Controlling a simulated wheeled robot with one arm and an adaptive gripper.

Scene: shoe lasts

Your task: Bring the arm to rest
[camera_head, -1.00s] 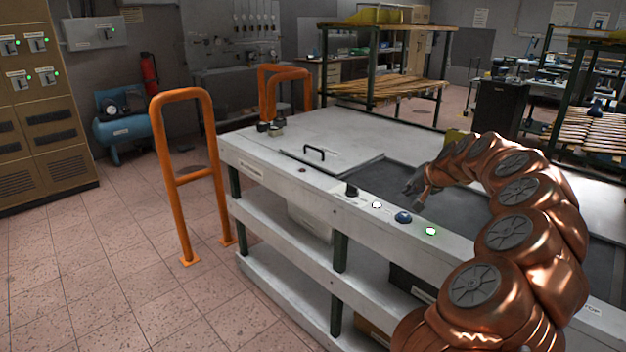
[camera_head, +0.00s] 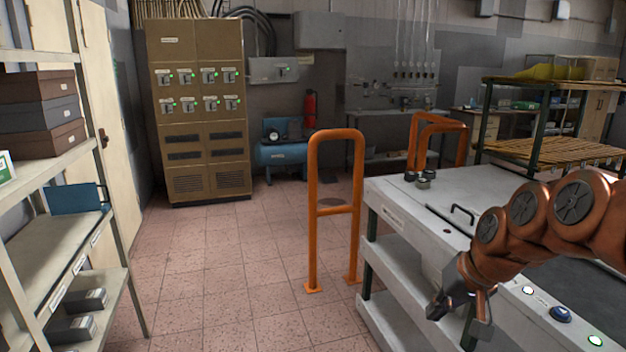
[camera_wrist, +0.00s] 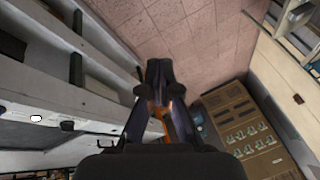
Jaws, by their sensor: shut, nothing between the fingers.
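My copper-coloured arm reaches in from the right in the head view, bent, with its end hanging low. My gripper (camera_head: 455,312) is in front of the long edge of the white workbench (camera_head: 388,212), apart from it as far as I can tell. In the wrist view my gripper (camera_wrist: 158,68) points away from the camera. Its fingers are together, with nothing between them. The floor lies beyond the fingertips.
An orange guard rail (camera_head: 315,215) stands left of the bench, with another (camera_head: 462,145) behind. A shelf rack (camera_head: 75,255) with boxes stands at left. A brown cabinet (camera_head: 190,135) and a blue compressor (camera_head: 282,155) are at the back.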

